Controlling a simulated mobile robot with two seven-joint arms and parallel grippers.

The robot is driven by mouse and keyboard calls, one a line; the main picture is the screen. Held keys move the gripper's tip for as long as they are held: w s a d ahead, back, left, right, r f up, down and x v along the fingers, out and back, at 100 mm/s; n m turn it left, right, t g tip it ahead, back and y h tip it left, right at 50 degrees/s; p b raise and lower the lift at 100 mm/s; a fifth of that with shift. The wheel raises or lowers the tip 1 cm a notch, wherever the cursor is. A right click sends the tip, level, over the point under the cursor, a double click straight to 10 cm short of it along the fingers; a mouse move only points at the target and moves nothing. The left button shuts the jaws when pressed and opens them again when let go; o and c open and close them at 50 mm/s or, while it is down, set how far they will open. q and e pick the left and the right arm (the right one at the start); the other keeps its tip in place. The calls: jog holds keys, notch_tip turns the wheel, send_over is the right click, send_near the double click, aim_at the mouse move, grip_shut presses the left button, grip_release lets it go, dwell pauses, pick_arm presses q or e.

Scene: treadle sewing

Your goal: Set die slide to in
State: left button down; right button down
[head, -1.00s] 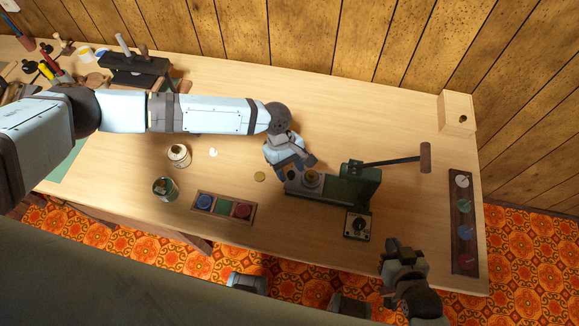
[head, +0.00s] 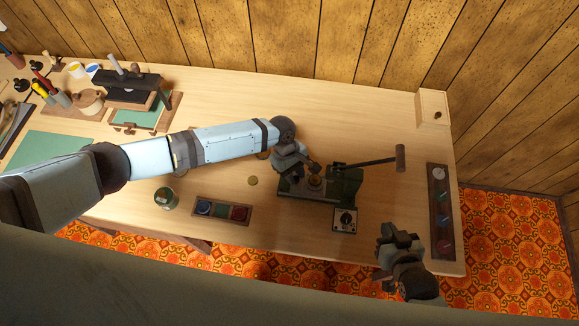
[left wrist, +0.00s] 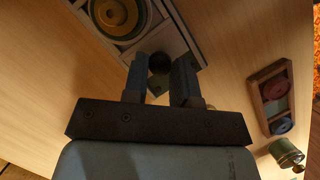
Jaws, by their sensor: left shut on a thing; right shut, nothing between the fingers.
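The green press (head: 345,184) stands on the table with its lever reaching right. Its die slide (head: 298,187) carries a round brass-coloured die (head: 315,181), close to the press column. The die also shows at the top of the left wrist view (left wrist: 117,14). My left gripper (head: 299,170) is over the left part of the slide. In the left wrist view its fingers (left wrist: 165,75) are shut on a dark round knob (left wrist: 159,62) at the slide's end. The knob is hidden in the head view. My right gripper (head: 386,252) is shut and empty, right of the press near the table's front edge.
A dial box (head: 344,220) stands in front of the press. A tray (head: 222,210) with coloured discs and a green jar (head: 165,198) are to the left. A disc rack (head: 440,212) and wooden box (head: 432,108) are at the right.

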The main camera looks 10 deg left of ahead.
pick_arm(q)
jog(key=shift+w+d+r, duration=0.15)
jog(key=shift+w+r, duration=0.05)
jog(key=c, duration=1)
grip_release()
jog(key=shift+o, duration=0.4)
jog(key=shift+s+f, duration=0.1)
jog(key=b+v, duration=0.1)
jog(key=v, duration=1.3)
